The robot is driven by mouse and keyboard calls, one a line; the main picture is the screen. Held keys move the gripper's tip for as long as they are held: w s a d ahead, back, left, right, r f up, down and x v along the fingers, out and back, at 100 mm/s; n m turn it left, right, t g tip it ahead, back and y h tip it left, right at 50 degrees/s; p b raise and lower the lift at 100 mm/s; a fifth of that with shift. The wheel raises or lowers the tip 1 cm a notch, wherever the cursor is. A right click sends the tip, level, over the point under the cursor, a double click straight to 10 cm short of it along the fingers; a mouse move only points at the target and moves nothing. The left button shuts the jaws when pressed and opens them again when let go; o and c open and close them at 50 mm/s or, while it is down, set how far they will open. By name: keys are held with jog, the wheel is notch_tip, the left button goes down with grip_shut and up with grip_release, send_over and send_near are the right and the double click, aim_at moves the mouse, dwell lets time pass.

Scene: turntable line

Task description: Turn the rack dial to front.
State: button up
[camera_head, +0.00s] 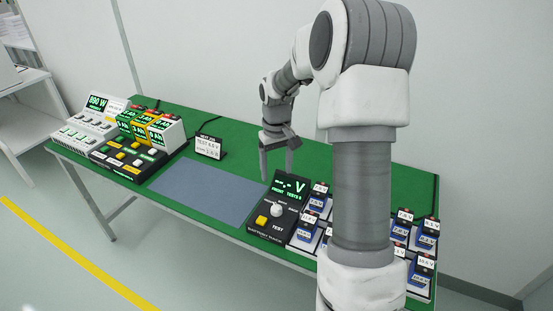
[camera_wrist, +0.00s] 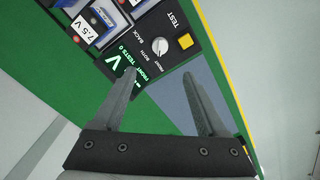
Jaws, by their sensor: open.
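The rack dial (camera_head: 277,210) is a round white knob on a black tester panel (camera_head: 260,234), right of the grey-blue mat. In the wrist view the dial (camera_wrist: 159,45) sits among the labels FRONT, BOTH and BACK; its pointer is too small to read. The panel's green display (camera_head: 290,185) seems to read FRONT TESTS 0 in the wrist view (camera_wrist: 118,62). A yellow TEST button (camera_head: 262,220) is beside the dial. My gripper (camera_head: 277,176) is open and empty, pointing down behind the panel, apart from the dial. Its fingertips (camera_wrist: 159,75) show below the dial in the wrist view.
Blue modules with voltage tags (camera_head: 308,222) stand right of the panel, some hidden behind my arm. The mat (camera_head: 215,190) is bare. A TEST sign (camera_head: 209,146) stands behind it. A white power unit (camera_head: 85,128) and yellow, red and green-lit blocks (camera_head: 150,130) stand left.

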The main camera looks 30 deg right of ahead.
jog(key=shift+r, duration=1.6)
jog(key=s+a+r+t, duration=0.2)
jog(key=s+a+r, duration=0.4)
jog(key=s+r, duration=0.15)
jog(key=s+a+r+t, duration=0.3)
jog(key=s+a+r, duration=0.2)
jog(key=s+r, duration=0.3)
jog(key=s+a+f, duration=0.1)
jog(key=s+a, duration=0.2)
jog(key=s, duration=0.6)
jog(key=shift+s+f+t, duration=0.2)
jog(key=shift+s+t, duration=0.05)
jog(key=shift+t, duration=0.05)
